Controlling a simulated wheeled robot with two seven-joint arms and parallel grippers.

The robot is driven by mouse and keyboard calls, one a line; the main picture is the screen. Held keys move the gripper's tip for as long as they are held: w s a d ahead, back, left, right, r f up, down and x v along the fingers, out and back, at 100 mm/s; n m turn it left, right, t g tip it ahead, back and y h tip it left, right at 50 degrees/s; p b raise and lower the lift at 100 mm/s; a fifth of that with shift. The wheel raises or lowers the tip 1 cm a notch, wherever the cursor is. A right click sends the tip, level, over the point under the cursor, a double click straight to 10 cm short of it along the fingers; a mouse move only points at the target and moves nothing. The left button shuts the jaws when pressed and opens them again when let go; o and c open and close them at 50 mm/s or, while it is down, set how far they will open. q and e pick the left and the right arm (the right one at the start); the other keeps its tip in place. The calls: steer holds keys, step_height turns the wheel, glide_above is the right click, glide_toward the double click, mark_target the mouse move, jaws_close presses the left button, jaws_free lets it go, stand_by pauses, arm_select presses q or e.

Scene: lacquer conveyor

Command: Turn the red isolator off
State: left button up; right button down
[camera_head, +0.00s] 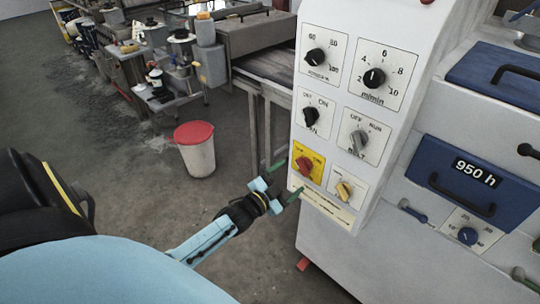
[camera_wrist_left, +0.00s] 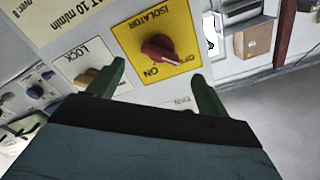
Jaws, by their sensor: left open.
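The red isolator knob (camera_head: 305,164) sits on a yellow plate (camera_head: 318,169) at the lower left of the white control panel. In the left wrist view the red knob (camera_wrist_left: 157,47) is upside down at top centre, on the yellow plate marked ISOLATOR, ON and OFF (camera_wrist_left: 127,35). I cannot tell surely which mark it points to. My left gripper (camera_head: 284,181) is open, with green fingers, just below and left of the knob. In the left wrist view its fingertips (camera_wrist_left: 157,72) stand apart, below the knob in the picture, with nothing between them. My right gripper is not in view.
A yellow-beige LOCK knob (camera_head: 344,190) is right of the isolator, partly behind a finger in the wrist view. Several black and grey knobs (camera_head: 374,78) are above. A red-lidded white bin (camera_head: 197,158) stands on the floor. Blue drawers (camera_head: 490,187) are at the right.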

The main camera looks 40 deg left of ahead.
arm_select(q)
steer(key=s, duration=0.8)
steer(key=shift+s+a, duration=0.25)
steer(key=shift+a, duration=0.1)
steer(key=s+d+f+n+g+b, duration=0.1)
steer(key=s+f+g, duration=0.25)
steer(key=f, duration=0.55)
steer(key=s+d+f+n+g+y+b, duration=0.15)
steer(key=s+f, duration=0.25)
steer(key=f, duration=0.4)
steer(key=s+d+f+n+g+b, duration=0.1)
steer(key=s+f+g, duration=0.25)
steer(key=f, duration=0.55)
steer(key=s+d+f+g, duration=0.2)
steer(key=s+f, duration=0.4)
steer(key=s, duration=0.3)
steer(key=s+d+f+n+g+b, duration=0.1)
steer(key=s+d+f+g, duration=0.1)
steer(key=s+f, duration=0.4)
steer(key=s+d+f+n+g+b, duration=0.1)
steer(key=s+f+g, duration=0.3)
steer(key=s, duration=0.8)
steer(key=shift+s+d+f, duration=0.15)
steer(key=shift+d+f, duration=0.65)
steer(key=shift+f, duration=0.1)
steer(key=shift+g, duration=0.25)
